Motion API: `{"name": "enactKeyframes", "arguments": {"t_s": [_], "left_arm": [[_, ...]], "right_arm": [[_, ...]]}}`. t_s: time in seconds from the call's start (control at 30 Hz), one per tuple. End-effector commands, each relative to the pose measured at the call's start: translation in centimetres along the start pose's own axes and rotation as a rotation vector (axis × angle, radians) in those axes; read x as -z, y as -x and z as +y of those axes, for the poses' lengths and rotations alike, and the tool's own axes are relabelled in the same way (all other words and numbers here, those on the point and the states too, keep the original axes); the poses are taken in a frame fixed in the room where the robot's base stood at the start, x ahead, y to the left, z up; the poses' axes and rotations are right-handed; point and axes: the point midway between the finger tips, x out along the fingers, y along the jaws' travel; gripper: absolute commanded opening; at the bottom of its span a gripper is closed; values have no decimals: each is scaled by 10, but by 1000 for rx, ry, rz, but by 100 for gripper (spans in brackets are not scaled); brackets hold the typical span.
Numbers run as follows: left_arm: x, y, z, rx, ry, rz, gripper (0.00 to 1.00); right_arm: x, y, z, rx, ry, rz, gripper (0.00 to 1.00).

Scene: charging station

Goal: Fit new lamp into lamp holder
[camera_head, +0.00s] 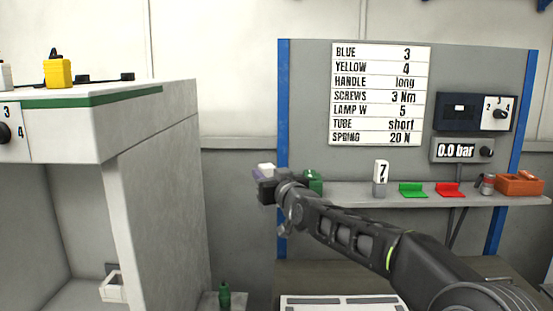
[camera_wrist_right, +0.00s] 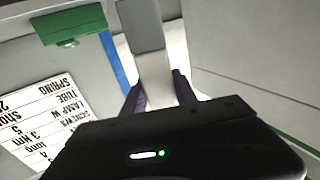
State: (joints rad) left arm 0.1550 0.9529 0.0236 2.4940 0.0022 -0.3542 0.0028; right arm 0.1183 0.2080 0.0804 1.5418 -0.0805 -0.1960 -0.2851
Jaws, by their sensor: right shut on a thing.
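My right gripper (camera_head: 264,181) is raised in front of the left end of the wall shelf. In the right wrist view, its two dark fingers (camera_wrist_right: 158,92) are shut on a block-like lamp (camera_wrist_right: 154,75) with a white part and a grey end. In the head view only a small pale bit of this lamp (camera_head: 266,168) shows above the fingers. Another lamp (camera_head: 381,176), white with a grey base and marked 7, stands on the shelf. I cannot make out which thing is the lamp holder. My left gripper is not in view.
A white cabinet (camera_head: 155,165) with a green edge stands left. The grey shelf (camera_head: 345,196) carries a green part (camera_head: 314,183), green tray (camera_head: 412,190), red tray (camera_head: 450,189) and orange box (camera_head: 519,184). The card (camera_head: 379,95) reads LAMP W 5. A dark green bottle-like thing (camera_head: 224,296) stands low.

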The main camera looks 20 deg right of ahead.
Motion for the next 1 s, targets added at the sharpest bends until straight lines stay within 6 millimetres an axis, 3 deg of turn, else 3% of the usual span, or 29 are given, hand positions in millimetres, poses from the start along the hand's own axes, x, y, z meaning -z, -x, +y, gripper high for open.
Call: {"name": "enactKeyframes", "arguments": {"t_s": [0.17, 0.33, 0.5, 0.6, 0.7, 0.8, 1.0], "left_arm": [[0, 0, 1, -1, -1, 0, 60], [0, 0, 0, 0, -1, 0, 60], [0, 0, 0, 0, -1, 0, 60], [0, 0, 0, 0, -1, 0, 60], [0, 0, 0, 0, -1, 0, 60], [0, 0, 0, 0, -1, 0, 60], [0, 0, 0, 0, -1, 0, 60]], "right_arm": [[-58, 3, -22, 0, 3, -9, 0], [-136, 18, -45, -9, 14, -23, 0], [-232, 57, -73, -12, 25, -32, 0], [-276, 86, -89, -1, 22, -29, 0], [-309, 110, -102, 12, 14, -24, 0], [-329, 126, -111, 23, 7, -18, 0], [-340, 137, -116, 29, 2, -8, 0]]}}
